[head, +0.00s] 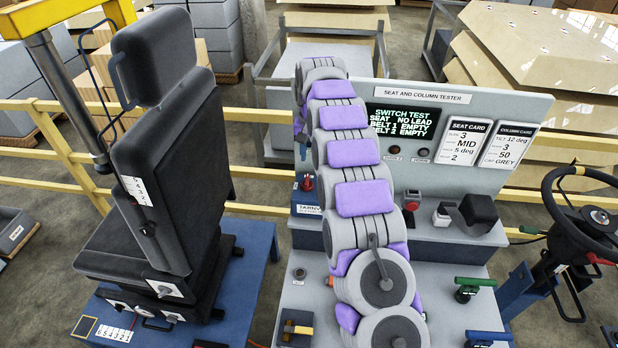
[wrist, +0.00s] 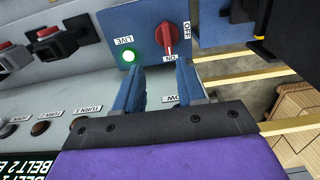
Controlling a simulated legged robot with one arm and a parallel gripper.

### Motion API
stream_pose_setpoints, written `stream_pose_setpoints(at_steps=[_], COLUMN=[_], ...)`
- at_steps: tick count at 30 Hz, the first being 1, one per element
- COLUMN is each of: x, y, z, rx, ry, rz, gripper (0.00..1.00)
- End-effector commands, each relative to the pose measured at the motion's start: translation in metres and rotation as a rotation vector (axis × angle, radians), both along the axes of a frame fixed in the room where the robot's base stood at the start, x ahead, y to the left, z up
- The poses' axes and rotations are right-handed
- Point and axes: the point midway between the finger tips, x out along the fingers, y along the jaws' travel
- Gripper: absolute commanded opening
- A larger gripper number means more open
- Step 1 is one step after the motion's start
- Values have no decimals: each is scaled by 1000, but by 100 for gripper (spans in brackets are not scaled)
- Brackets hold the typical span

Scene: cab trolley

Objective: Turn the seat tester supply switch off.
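The supply switch (wrist: 170,38) is a red rotary handle on a blue box face (wrist: 150,22), in the upper middle of the wrist view. Its handle lines up with the ON label; the OFF label is to its right in that view. A green LIVE lamp (wrist: 129,56) beside it is lit. In the head view the red switch (head: 307,184) shows at the left end of the tester (head: 525,105). My gripper (wrist: 161,68) is open, its two blue fingers apart and empty, with the switch just beyond and between the tips. In the head view my arm hides most of the gripper.
The tester screen (head: 404,122) reads SWITCH TEST, SEAT NO LEAD. Red buttons (wrist: 48,32) sit on the same console. A black seat (head: 165,170) stands at the left, a steering wheel (head: 590,215) at the right. A yellow rail (head: 260,115) runs behind the tester.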

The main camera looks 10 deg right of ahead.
Motion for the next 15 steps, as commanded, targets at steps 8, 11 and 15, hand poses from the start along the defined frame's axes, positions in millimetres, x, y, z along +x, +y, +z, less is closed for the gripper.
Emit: stream_pose_setpoints(at_steps=[8,11,15], x=[0,-1,0], y=[14,14,9], z=[-54,-70,-86], rx=[-11,-11,-5], ry=[2,2,3], rz=[3,3,4], gripper=[39,39,39])
